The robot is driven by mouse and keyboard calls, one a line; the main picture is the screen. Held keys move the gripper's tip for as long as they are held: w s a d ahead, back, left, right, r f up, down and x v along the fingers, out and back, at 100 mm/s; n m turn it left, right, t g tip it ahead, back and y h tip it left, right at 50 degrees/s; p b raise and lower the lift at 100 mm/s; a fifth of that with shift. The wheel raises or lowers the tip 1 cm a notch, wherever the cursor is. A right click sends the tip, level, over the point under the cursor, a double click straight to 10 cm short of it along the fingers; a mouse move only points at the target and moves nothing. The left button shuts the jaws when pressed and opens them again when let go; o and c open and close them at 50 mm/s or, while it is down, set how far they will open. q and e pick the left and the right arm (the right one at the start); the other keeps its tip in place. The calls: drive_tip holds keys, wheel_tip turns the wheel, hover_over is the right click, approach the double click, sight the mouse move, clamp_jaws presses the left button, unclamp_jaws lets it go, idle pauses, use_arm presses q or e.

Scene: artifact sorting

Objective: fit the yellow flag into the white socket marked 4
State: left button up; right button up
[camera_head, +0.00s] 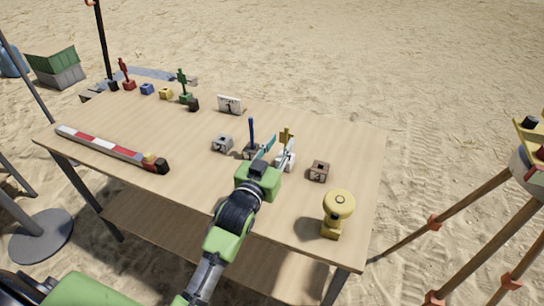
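The yellow flag (286,134) stands roughly upright near the middle right of the table, just beyond my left gripper (279,148). A pale white block (285,162), apparently a socket, shows below the flag, partly hidden by the gripper. I cannot read a number on it or tell whether the flag sits in it. My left gripper's teal fingers look spread apart, with the flag near the right fingertip. A blue flag (251,131) stands upright left of the fingers. My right gripper is not in view.
A grey block (222,143) and a brown block (319,172) flank the gripper. A yellow instrument (338,205) stands at the front right. A striped bar (100,145) lies at left. Green (182,80) and red (124,70) figures, small cubes and a sign (230,104) stand farther back.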

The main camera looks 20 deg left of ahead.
use_arm(q)
drive_tip(key=s, duration=0.6)
drive_tip(key=shift+s, duration=0.4)
drive_tip(key=shift+a, duration=0.1)
